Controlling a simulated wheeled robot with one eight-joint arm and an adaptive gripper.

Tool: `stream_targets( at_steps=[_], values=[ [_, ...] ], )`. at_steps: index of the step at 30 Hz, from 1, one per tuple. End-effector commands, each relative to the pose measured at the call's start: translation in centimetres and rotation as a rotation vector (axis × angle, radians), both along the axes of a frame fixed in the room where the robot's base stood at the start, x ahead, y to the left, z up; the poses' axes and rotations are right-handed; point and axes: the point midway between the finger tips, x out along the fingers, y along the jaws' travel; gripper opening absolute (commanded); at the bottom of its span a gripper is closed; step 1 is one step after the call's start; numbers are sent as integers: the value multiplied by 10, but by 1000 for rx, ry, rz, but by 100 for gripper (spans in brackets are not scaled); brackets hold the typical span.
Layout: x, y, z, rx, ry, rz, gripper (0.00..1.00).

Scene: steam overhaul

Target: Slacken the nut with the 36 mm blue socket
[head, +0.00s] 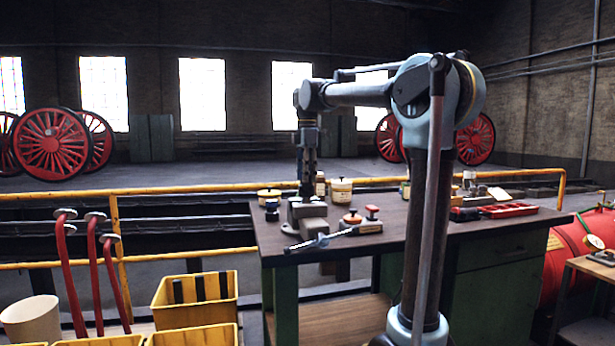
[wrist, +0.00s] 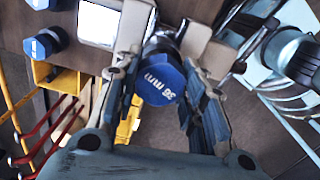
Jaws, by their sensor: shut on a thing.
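The 36 mm blue socket (wrist: 160,85) is between my gripper's fingers in the wrist view, with its blue, marked end facing the camera. My gripper (wrist: 158,60) is shut on it. In the head view my gripper (head: 307,192) points down just above the grey vise (head: 308,214) on the workbench. The socket cannot be made out there. The nut is not visible; I cannot tell whether the socket is touching it.
Two other blue-topped pieces (wrist: 42,45) lie at the upper left of the wrist view. Red-topped pieces (head: 351,217), jars (head: 341,190) and a red tray (head: 508,210) stand on the workbench (head: 410,222). Yellow bins (head: 195,302) and red-handled tools (head: 92,270) are at the lower left.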

Motion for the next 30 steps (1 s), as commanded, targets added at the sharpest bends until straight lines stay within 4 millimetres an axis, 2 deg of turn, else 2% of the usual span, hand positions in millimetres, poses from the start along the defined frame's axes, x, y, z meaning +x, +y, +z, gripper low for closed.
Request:
stream_targets(
  at_steps=[10,30],
  values=[
    [0,0,3,0,0,0,0],
    [0,0,29,0,0,0,0]
  ],
)
